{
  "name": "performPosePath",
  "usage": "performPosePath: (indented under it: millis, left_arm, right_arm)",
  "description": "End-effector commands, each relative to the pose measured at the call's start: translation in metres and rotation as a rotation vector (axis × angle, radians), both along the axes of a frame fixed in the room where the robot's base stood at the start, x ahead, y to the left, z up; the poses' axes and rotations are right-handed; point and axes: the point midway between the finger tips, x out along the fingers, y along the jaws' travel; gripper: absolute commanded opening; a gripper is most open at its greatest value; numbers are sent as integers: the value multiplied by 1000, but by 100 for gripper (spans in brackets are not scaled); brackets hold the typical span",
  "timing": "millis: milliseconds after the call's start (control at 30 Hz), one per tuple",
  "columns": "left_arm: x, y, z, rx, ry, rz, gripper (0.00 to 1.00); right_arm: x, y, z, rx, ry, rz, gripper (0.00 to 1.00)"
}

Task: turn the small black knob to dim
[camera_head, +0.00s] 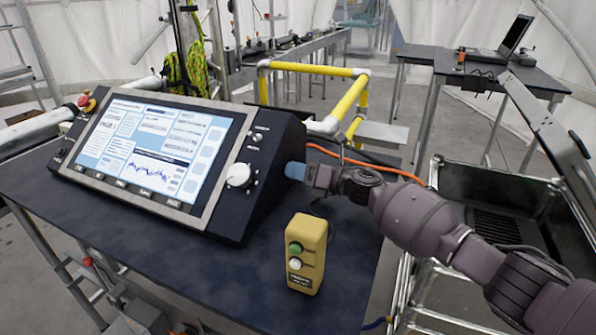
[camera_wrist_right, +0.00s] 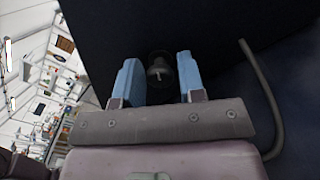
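The control console (camera_head: 268,185) stands on the dark table, with a lit screen (camera_head: 150,150) on its sloped front. My right gripper (camera_head: 295,171) reaches in from the right at the console's dark right side. In the right wrist view its two blue fingers (camera_wrist_right: 160,80) are apart, and a small black knob (camera_wrist_right: 160,70) with a pale line shows between them. I cannot tell whether the fingers touch the knob. In the head view that knob is hidden. A larger white knob (camera_head: 239,175) sits on the front panel. My left gripper is not in view.
A yellow button box (camera_head: 306,262) with green and white buttons stands on the table (camera_head: 200,275) in front of my right gripper. An orange cable (camera_head: 370,166) runs behind my arm. Yellow rails (camera_head: 315,69) stand behind the console. The table's front middle is clear.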

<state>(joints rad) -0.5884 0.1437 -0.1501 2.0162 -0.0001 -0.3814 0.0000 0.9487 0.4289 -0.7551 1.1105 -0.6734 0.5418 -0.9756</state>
Motion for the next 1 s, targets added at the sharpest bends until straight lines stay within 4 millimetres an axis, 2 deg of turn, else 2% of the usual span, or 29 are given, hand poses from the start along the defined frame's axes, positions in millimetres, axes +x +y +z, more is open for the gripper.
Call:
performPosePath:
  millis: [100,467,1000]
  left_arm:
    - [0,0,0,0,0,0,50]
    - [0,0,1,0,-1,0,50]
    - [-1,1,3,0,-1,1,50]
  right_arm:
    - [0,0,0,0,0,0,50]
    - [-2,-7,0,-1,-1,-1,50]
    - [-35,-86,-1,-1,0,-2,50]
